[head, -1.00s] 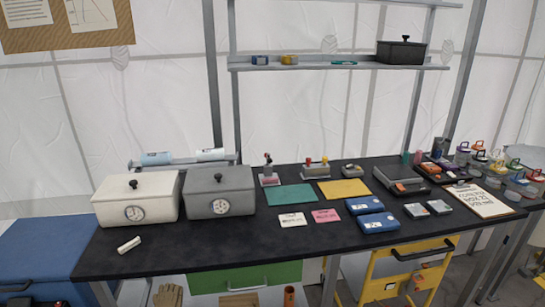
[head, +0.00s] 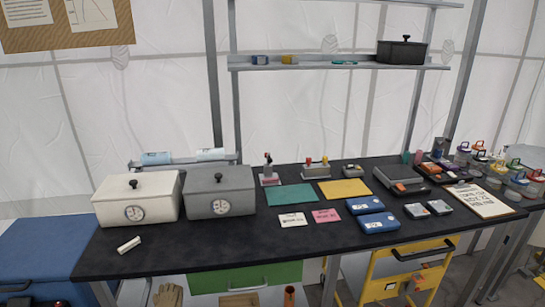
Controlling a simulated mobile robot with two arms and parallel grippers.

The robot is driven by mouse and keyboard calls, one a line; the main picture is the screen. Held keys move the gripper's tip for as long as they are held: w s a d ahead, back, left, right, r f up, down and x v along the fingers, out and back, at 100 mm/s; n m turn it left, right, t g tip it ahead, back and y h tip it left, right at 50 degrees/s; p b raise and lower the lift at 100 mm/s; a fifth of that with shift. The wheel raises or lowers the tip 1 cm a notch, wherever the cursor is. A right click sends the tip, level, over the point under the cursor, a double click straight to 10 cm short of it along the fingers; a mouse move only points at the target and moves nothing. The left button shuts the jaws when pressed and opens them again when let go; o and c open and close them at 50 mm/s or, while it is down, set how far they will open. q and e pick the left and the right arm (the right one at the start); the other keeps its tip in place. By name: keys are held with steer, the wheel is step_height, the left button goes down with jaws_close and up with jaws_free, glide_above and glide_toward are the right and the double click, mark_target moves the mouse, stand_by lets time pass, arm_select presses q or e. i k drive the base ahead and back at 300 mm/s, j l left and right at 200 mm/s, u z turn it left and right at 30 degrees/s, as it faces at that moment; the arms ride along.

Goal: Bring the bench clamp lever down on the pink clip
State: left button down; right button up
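A small upright device (head: 268,172) stands at the back of the black bench, right of the grey lidded box. It has a dark upright part with a reddish top and a pinkish patch low down; it may be the bench clamp with the pink clip, but it is too small to be sure. A grey block with red and yellow knobs (head: 317,169) stands to its right, and a small grey device (head: 352,171) beyond that. Neither of my grippers shows in the head view.
The black bench (head: 260,240) holds a white lidded box (head: 136,199), a grey lidded box (head: 219,192), a green sheet (head: 291,194), a yellow sheet (head: 344,188), a pink card (head: 326,215) and blue packs (head: 377,222). Its front middle is clear. A shelf (head: 330,66) hangs above.

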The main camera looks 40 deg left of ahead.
mark_target(269, 159)
steer(key=i+j+u, duration=0.15)
steer(key=i, duration=0.55)
steer(key=i+j+u, duration=0.15)
steer(key=i, duration=0.5)
steer(key=j, duration=0.05)
